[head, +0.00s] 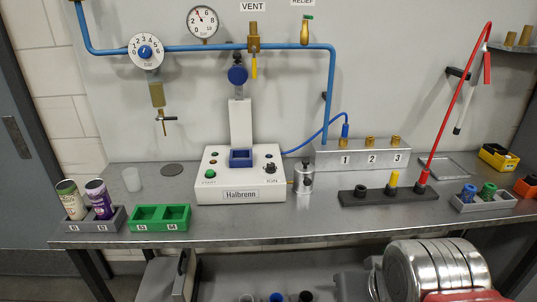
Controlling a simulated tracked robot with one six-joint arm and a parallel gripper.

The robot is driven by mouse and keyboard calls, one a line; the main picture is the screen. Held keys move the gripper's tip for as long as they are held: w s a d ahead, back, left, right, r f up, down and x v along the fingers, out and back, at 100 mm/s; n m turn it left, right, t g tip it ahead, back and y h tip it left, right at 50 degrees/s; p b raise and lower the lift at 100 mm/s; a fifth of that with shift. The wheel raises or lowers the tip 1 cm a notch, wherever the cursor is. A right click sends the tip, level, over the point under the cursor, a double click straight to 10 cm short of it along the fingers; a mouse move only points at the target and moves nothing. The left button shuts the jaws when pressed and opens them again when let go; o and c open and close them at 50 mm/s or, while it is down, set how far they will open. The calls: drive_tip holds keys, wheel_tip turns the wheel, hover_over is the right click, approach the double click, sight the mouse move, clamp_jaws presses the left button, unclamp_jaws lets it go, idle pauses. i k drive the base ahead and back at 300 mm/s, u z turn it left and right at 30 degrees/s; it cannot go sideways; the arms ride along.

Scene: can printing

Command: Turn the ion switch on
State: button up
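The white machine marked Halbrenn (240,183) stands on the middle of the metal bench. The ion switch is a dark rotary knob (270,168) at the right of its sloped top, just above the label ION. The knob is too small to tell which way it points. A green START button (210,174) sits at the left of the panel, with a small red part above it. A blue square holder (241,158) lies between them. My gripper is not in view, so whether it is open or shut does not show.
A metal cylinder (304,177) stands close to the machine's right side. A green tray (160,218) and a grey tray with two cans (93,225) are to the left. A black rack (388,198) is to the right. The bench front before the machine is clear.

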sight(270, 168)
drive_tip(key=u, duration=0.3)
drive_tip(key=i, duration=0.75)
drive_tip(key=u, duration=0.7)
drive_tip(key=i, duration=0.55)
drive_tip(key=u, duration=0.3)
